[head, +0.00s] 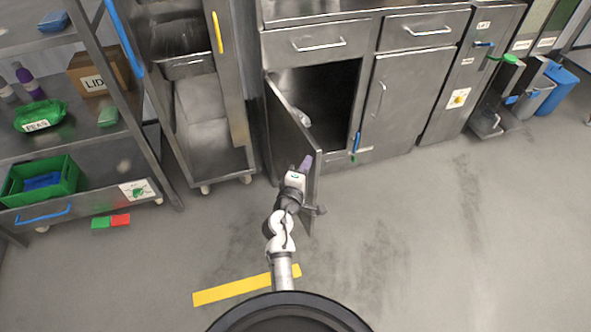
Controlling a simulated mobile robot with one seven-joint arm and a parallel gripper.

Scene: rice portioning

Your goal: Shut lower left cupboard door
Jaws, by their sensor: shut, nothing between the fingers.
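The lower left cupboard door (284,122) stands wide open in the head view. It is a grey metal panel hinged at its left edge, swung out towards me. The dark cupboard opening (335,90) shows to its right. My gripper (306,163) is shut and empty, with purple fingertips, close to the door's outer part. My arm and gripper hide part of the door, and I cannot tell whether the fingers touch it. A small dark fitting (319,210) shows low by the door's free edge.
A pale item (302,117) shows at the cupboard opening, near the door. A wheeled metal rack (215,165) stands close to the left. The shut cupboard door (380,105) is to the right. The floor (400,230) in front and to the right is clear.

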